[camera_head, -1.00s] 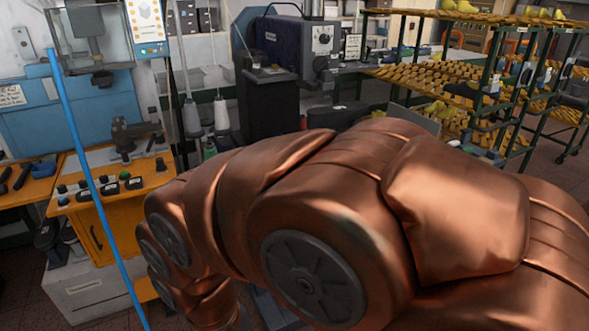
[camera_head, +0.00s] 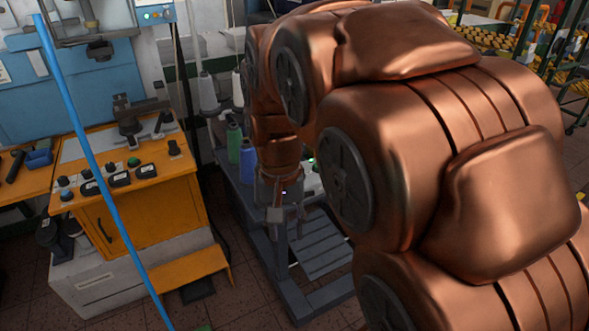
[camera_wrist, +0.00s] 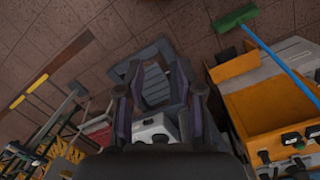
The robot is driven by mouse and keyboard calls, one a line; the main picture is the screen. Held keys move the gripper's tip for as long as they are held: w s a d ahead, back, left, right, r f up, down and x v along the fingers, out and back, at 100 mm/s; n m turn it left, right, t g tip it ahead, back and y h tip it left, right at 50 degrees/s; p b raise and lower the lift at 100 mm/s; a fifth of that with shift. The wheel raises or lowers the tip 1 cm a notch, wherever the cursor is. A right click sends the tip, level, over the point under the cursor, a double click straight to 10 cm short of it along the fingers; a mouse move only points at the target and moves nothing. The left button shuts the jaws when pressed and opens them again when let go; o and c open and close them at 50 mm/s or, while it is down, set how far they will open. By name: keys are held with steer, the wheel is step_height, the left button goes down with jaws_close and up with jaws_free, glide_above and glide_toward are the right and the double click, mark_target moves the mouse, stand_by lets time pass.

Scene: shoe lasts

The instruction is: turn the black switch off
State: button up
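The orange control cabinet (camera_head: 150,215) stands left in the head view. Its sloped top carries several black knobs and switches, dark meters and a green button (camera_head: 133,162). A small black switch-like part (camera_head: 174,148) sits near the right edge of that top; I cannot tell for sure which part is the black switch, or its position. My gripper (camera_head: 287,218) hangs pointing down, right of the cabinet and apart from it. In the wrist view my gripper (camera_wrist: 158,75) is open and empty above the floor. The cabinet (camera_wrist: 262,105) shows at the right there, its panel cut by the bottom edge.
A blue pole (camera_head: 95,165) crosses in front of the cabinet; in the wrist view it ends in a green broom head (camera_wrist: 235,17). Thread cones (camera_head: 236,140) and a grey metal frame (camera_head: 320,245) are close to my gripper. Tiled floor lies in front of the cabinet.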

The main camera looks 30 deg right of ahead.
steer(key=w+d+f+m+b, duration=0.1)
steer(key=w+d+m, duration=0.3)
steer(key=w+d, duration=0.2)
steer(key=w+d+f+m+b, duration=0.1)
steer(key=w+d+m, duration=0.3)
steer(key=w, duration=0.6)
steer(key=w+d+f+m+t+b, duration=0.1)
steer(key=w+d+m, duration=0.3)
steer(key=w+d, duration=0.5)
steer(key=shift+d, duration=0.1)
steer(key=shift+s+f+p, duration=0.1)
steer(key=shift+f+p, duration=0.35)
steer(key=shift+f, duration=3.3)
jaws_close()
